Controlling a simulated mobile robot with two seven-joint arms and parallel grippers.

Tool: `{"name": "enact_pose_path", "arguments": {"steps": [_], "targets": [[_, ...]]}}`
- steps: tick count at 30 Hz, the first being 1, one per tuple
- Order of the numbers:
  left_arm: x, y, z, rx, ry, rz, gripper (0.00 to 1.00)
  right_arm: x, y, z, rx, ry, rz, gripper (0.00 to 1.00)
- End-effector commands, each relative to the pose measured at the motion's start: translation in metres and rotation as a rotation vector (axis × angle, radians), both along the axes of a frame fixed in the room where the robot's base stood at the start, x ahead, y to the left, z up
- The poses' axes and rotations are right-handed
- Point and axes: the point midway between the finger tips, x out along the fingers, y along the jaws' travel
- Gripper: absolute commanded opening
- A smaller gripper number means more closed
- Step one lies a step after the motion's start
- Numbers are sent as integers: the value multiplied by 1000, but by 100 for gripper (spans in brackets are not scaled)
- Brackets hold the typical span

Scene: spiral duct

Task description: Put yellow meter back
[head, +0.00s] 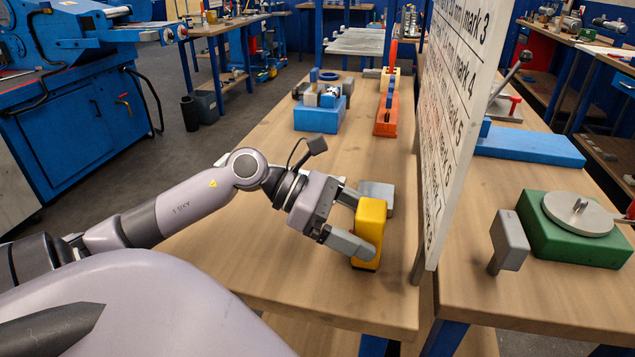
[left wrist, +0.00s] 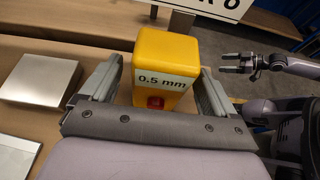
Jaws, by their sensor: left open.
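The yellow meter (head: 370,225) is a block standing at the front right of the wooden bench, beside the board. In the left wrist view the yellow meter (left wrist: 163,62) shows a "0.5 mm" label and a red patch below it. My left gripper (head: 362,222) is open, with one finger on each side of the meter. In the left wrist view the fingers of my left gripper (left wrist: 160,88) flank it; whether either touches is unclear. My right gripper (left wrist: 230,63) shows only in the left wrist view, at the upper right, with its fingers apart and empty.
A silver block (head: 378,192) lies just behind the meter. A tall board (head: 455,120) with "mark" rows stands close to its right. A blue box (head: 320,117) and an orange holder (head: 386,118) stand farther back. The bench middle is clear. A green unit (head: 575,240) sits on the right bench.

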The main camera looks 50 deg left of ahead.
Motion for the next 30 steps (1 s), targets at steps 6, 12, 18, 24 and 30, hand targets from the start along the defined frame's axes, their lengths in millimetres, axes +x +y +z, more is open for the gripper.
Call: {"name": "enact_pose_path", "arguments": {"steps": [6, 12, 18, 24, 30], "targets": [[-14, 22, 9, 2, 2, 0, 89, 0, 0, -7, -1, 0, 1, 81], [-26, 42, 19, 2, -1, -1, 89, 0, 0, -11, -1, 0, 1, 81], [-38, 61, 29, 1, 0, -1, 89, 0, 0, -14, 0, 3, -1, 81], [-47, 77, 37, 0, 0, -1, 89, 0, 0, -15, 2, 5, -1, 81], [-51, 82, 40, 1, 0, -3, 89, 1, 1, -14, 4, 1, 0, 81]]}}
